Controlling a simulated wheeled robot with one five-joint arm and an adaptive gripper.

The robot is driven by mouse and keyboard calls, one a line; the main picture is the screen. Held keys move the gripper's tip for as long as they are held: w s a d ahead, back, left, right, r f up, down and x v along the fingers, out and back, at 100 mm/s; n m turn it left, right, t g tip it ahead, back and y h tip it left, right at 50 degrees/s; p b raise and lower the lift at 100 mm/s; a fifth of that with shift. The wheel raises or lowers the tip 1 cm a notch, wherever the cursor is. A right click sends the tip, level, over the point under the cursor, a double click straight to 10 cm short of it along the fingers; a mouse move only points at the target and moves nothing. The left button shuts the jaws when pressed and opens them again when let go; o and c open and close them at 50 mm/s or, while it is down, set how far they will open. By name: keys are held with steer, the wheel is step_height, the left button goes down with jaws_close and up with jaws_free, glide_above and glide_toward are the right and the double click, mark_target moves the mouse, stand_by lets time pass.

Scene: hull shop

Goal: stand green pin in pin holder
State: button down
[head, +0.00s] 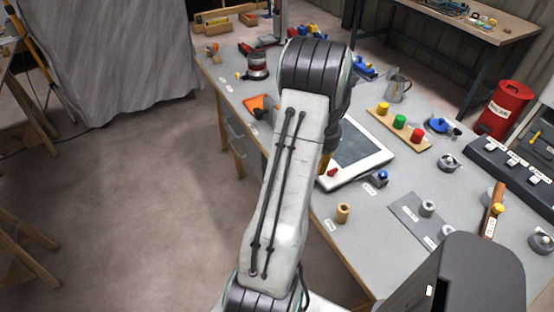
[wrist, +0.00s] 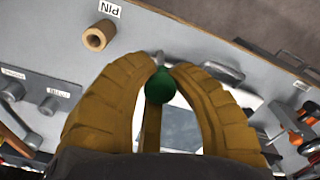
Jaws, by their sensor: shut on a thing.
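My gripper (wrist: 160,75) has yellow ribbed fingers, shut on the green pin (wrist: 158,87), whose round green head shows between the fingertips in the wrist view. The pin's lower part is mostly hidden. The pin holder (wrist: 97,36) is a short tan cylinder with a hole in its top, standing by a PIN label, up and left of the fingertips in the wrist view and apart from them. In the head view the pin holder (head: 343,213) stands near the bench's front edge. There, my arm hides most of the gripper and the pin is not visible.
A white-framed dark panel (head: 382,155) lies beyond my gripper. A wooden board (head: 383,118) with yellow, green and red knobs stands behind it. Bench around the holder is clear.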

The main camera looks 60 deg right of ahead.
steer(key=s+a+r+m, duration=0.1)
steer(key=s+a+m, duration=0.1)
steer(key=s+m, duration=0.4)
steer(key=s, duration=0.4)
steer(key=shift+s+r+m, duration=0.15)
steer(key=shift+s+m, duration=0.05)
steer(key=shift+m, duration=0.1)
steer(key=shift+a, duration=0.1)
steer(key=shift+f+b, duration=1.4)
steer(key=shift+f, duration=0.85)
steer(key=shift+f+b, duration=2.65)
steer(key=shift+f, duration=0.25)
stand_by(1.5)
